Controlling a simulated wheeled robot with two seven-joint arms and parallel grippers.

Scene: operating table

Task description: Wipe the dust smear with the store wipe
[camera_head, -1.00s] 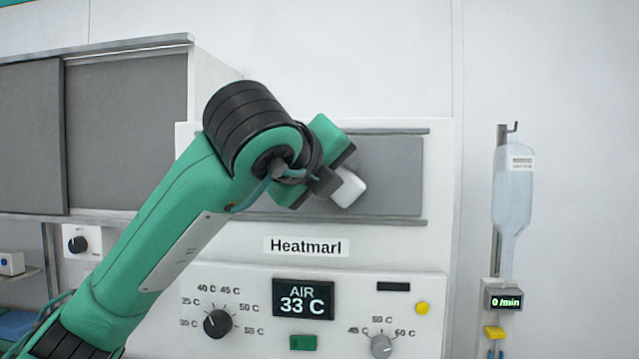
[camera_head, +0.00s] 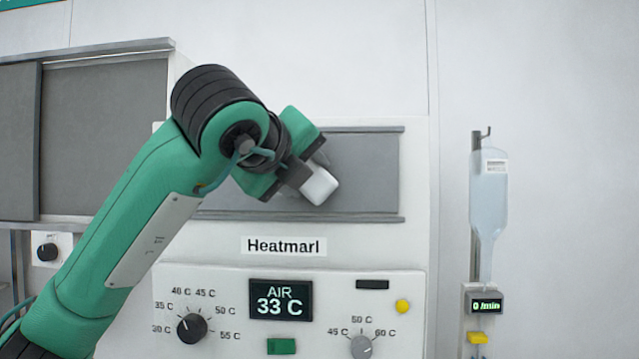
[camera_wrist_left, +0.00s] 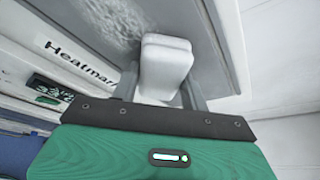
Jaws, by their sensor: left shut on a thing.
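My left gripper (camera_head: 302,182) is shut on a white block-shaped wipe (camera_head: 320,186) in front of the grey door panel of the Heatmarl cabinet. The wipe also shows in the left wrist view (camera_wrist_left: 165,68), between the two fingers. The dust smear (camera_wrist_left: 110,25) is a pale, speckled patch on the grey panel, up and left of the wipe in the left wrist view. I cannot tell whether the wipe touches the panel. In the head view my arm and gripper hide part of the panel, and the smear cannot be made out there. My right gripper is not in view.
Below the panel (camera_head: 370,170) is a control face with a black knob (camera_head: 191,328), a grey knob (camera_head: 361,346) and a display (camera_head: 281,300). Rails edge the panel above and below. A drip bag (camera_head: 488,205) hangs on a pole at the right. A grey cabinet (camera_head: 100,140) stands left.

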